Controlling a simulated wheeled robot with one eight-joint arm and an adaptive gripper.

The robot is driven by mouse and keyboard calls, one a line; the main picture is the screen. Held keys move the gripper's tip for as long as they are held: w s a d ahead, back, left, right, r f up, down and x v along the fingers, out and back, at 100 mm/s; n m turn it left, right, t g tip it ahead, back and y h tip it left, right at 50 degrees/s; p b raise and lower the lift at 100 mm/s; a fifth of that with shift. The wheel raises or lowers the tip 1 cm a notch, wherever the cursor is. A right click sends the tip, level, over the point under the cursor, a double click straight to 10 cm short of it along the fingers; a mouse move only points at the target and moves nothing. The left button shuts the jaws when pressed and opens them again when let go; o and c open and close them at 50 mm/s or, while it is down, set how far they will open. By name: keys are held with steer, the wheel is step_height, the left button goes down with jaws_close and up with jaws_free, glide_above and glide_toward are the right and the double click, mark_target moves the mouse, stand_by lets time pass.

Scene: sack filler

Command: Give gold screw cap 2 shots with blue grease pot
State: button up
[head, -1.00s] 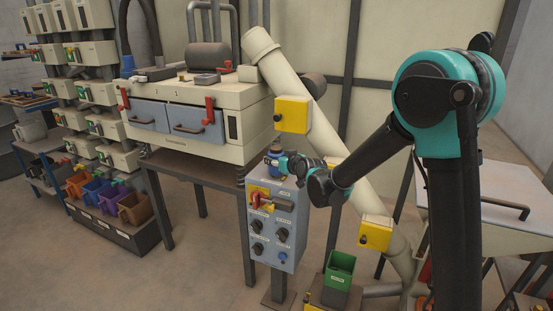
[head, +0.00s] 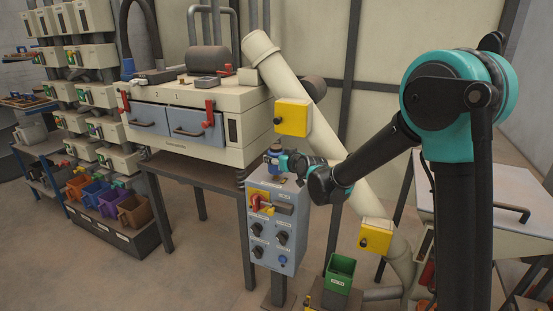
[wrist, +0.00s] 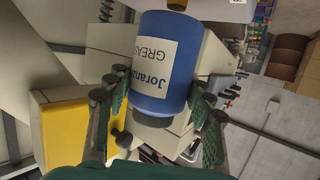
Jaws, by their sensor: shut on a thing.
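The blue grease pot (wrist: 166,65) fills the upper middle of the wrist view, with a white label reading "GREASE". It is between the two green-padded fingers of my gripper (wrist: 160,112), which is shut on it. In the head view the pot (head: 273,152) is small, held just above the top of the grey control box (head: 276,222). My gripper (head: 284,161) reaches it from the right. I cannot make out the gold screw cap for certain in either view; the area under the pot is small and partly covered by it.
A yellow box (head: 292,118) on the slanted pale pipe (head: 325,130) is close behind my gripper. A cream machine (head: 230,104) with grey drawers stands left of the control box. A green bin (head: 339,273) stands low at the right. Open floor lies at the left front.

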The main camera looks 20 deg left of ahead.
mark_target(276, 147)
steer(key=shift+r, duration=0.1)
steer(key=shift+r, duration=2.45)
